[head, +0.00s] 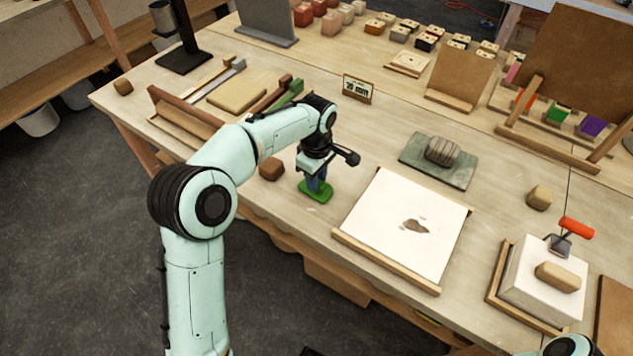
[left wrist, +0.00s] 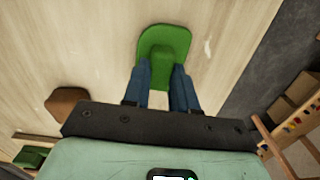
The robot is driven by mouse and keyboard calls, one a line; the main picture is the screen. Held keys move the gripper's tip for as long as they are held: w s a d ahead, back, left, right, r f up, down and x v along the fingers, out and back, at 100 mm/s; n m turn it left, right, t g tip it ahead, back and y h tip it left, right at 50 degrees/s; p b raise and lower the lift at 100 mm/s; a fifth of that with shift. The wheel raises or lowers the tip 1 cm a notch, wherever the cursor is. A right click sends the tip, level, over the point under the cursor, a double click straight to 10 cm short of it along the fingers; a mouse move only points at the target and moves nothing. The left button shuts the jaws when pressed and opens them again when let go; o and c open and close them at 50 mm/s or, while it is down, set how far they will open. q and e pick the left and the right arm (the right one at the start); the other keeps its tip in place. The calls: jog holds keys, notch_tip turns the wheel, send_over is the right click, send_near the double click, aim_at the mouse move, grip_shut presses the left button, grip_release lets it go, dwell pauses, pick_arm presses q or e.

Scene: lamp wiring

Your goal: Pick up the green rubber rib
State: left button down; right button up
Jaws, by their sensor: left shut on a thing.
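The green rubber rib (head: 316,193) is a flat, rounded green piece at the front left part of the table. My left gripper (head: 316,184) points down over it, with its blue fingers at the rib. In the left wrist view the rib (left wrist: 163,42) shows beyond the fingertips, and the two fingers of my left gripper (left wrist: 162,75) are closed on its near part. A small gap shows between the fingers nearer the palm. Whether the rib touches the table is hard to tell. My right gripper is not seen; only a bit of my right arm shows at the bottom right.
A brown block (head: 271,168) lies just left of the rib; it also shows in the left wrist view (left wrist: 68,103). A white board (head: 405,222) with a wooden edge lies to the right. A grey slab (head: 460,174) bears a striped stone. A small sign (head: 357,89) stands behind.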

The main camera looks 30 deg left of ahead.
pick_arm(q)
notch_tip(320, 180, up, 20)
jog(key=p, duration=0.4)
jog(key=shift+p, duration=0.4)
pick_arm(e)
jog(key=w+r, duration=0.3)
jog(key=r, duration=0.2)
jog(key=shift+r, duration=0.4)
pick_arm(q)
jog(key=c, duration=1.7)
grip_release()
jog(key=shift+c, duration=0.6)
